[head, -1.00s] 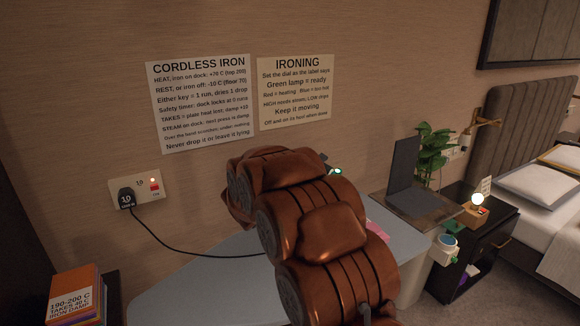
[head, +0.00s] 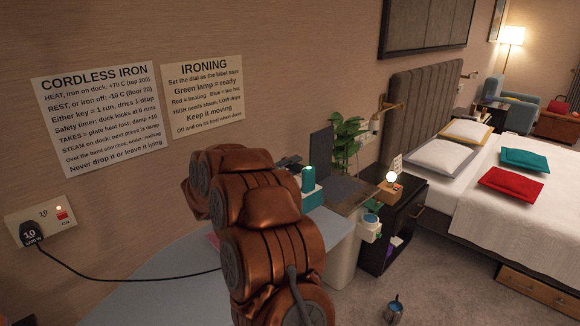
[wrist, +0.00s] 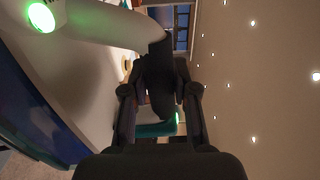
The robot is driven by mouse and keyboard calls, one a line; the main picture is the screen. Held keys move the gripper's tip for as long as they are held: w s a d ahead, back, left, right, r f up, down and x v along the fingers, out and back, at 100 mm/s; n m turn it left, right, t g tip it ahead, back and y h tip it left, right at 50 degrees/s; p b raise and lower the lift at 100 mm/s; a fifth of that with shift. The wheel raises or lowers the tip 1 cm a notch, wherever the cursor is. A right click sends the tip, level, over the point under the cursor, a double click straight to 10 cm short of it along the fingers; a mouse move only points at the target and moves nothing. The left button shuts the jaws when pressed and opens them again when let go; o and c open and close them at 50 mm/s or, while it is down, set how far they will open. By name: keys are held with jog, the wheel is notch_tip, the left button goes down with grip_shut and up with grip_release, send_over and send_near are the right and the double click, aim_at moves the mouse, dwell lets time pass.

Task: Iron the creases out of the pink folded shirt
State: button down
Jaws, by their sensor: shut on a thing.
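The pink shirt (head: 213,240) shows only as a small pink patch on the pale grey-blue board (head: 165,290), at the left edge of my copper arm. The arm hides most of it, so its creases cannot be seen. In the wrist view my gripper (wrist: 158,88) is shut on the dark handle of what looks like the iron. A teal body (wrist: 152,130) with a green lamp shows below the fingers. In the head view a teal, green-lit part (head: 308,180), apparently the iron, shows just right of my arm. Its soleplate is hidden.
A dark upright panel (head: 321,155) and a plant (head: 347,135) stand behind. A black bedside table (head: 400,225) carries a lit lamp; a mug (head: 371,222) hangs nearby. A small can (head: 393,310) stands on the floor. A cable runs from the wall socket (head: 42,222).

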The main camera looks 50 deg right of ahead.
jog(key=shift+r+m, duration=0.2)
jog(key=shift+m, duration=0.1)
jog(key=shift+f, duration=4.5)
jog(key=shift+a+f, duration=0.1)
jog(key=shift+f, duration=0.55)
jog(key=shift+w+a+f+p, duration=0.15)
jog(key=shift+a+p, duration=0.5)
jog(key=shift+a, duration=0.55)
jog(key=shift+a, duration=0.1)
jog(key=shift+a+p, duration=0.75)
jog(key=shift+a, duration=0.45)
jog(key=shift+w+a, duration=0.1)
jog(key=shift+a, duration=0.3)
